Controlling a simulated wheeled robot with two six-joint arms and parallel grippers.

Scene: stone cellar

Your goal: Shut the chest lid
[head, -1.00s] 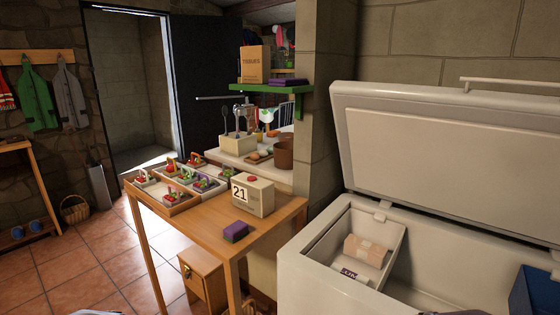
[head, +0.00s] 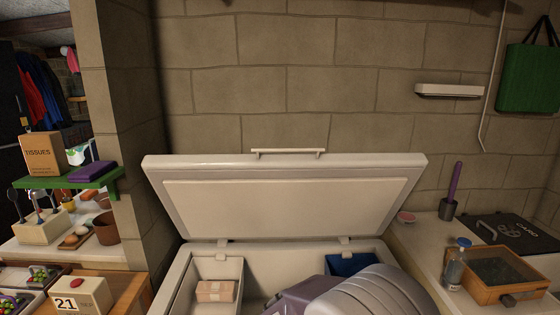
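The white chest lid (head: 290,205) stands open, tilted back toward the stone wall, with a light handle (head: 288,152) along its top edge. Below it is the open chest (head: 185,280). Inside, at the left, a white basket (head: 228,268) holds a tan package (head: 215,291). A dark blue bin (head: 350,263) sits inside at the right. A grey, ribbed rounded shape, apparently part of my own arm, covers the front right of the chest opening. Neither gripper's fingers show in the head view.
At the left are a green shelf (head: 110,183) with a tissues box (head: 43,153), and a wooden table (head: 125,290) with a block calendar (head: 80,295).

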